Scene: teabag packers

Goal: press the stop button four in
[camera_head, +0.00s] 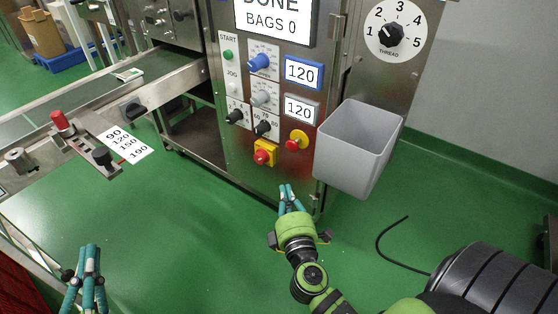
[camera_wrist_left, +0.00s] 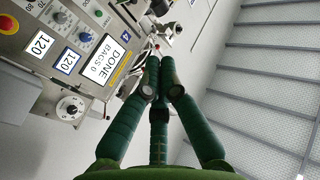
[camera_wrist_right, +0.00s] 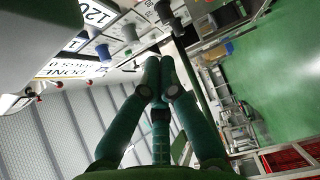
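The machine's front panel (camera_head: 245,115) carries two red buttons near its lower edge. One is a red button on a square yellow base (camera_head: 263,154); the other is a round red-and-yellow button (camera_head: 297,139) to its upper right. I cannot read a label on either. My right gripper (camera_head: 290,190) is in front of and below these buttons, apart from them, its fingertips together and empty; the fingers also show in the right wrist view (camera_wrist_right: 160,72). My left gripper (camera_head: 90,250) is at the lower left, far from the panel, fingertips together and empty.
A grey bin (camera_head: 360,150) hangs right of the buttons, close to my right gripper. Knobs, such as the blue knob (camera_head: 259,62), sit above. The thread dial (camera_head: 392,36) is at upper right. A conveyor with a red-knobbed clamp (camera_head: 62,122) is at left. The green floor is mostly clear.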

